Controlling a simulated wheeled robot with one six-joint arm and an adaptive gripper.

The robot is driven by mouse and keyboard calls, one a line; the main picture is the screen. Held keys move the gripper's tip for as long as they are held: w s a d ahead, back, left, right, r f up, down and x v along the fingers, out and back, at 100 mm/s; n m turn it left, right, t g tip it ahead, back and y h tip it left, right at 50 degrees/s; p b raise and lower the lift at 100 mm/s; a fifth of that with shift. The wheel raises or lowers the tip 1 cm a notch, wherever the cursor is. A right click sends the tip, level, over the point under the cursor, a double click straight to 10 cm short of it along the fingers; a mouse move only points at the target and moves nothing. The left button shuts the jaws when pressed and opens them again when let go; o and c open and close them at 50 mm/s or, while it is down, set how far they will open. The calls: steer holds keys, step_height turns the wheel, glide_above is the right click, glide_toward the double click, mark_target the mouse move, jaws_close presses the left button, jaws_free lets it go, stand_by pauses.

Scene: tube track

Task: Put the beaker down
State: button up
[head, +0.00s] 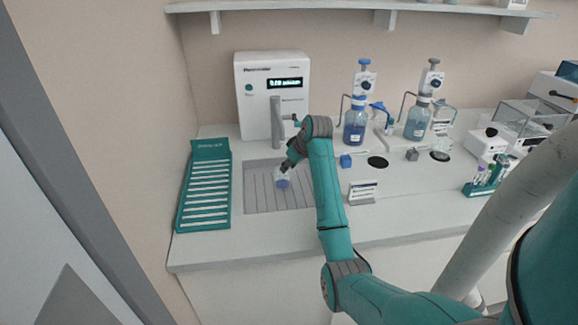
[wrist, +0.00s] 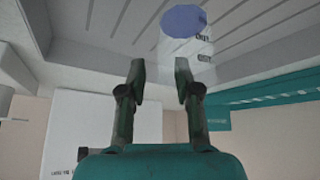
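The beaker (head: 283,182) is small and clear with a blue-violet patch. In the head view it is at the grey grooved drain area (head: 262,200) in front of the white dispenser unit, and appears upright. My gripper (head: 287,168) is just above and beside it. In the wrist view the beaker (wrist: 186,45) shows a printed label, beyond the fingertips and off to the right. My gripper (wrist: 161,72) has its fingers apart with nothing held between them; the right fingertip overlaps the beaker's edge in the picture. Whether they touch cannot be told.
The white dispenser (head: 272,95) stands behind the drain area. A teal rack (head: 206,190) lies to its left. The front counter strip is clear.

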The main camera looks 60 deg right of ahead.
steer(key=shift+r, duration=0.1)
steer(key=v, duration=1.2)
steer(key=shift+s, duration=0.1)
stand_by(0.3)
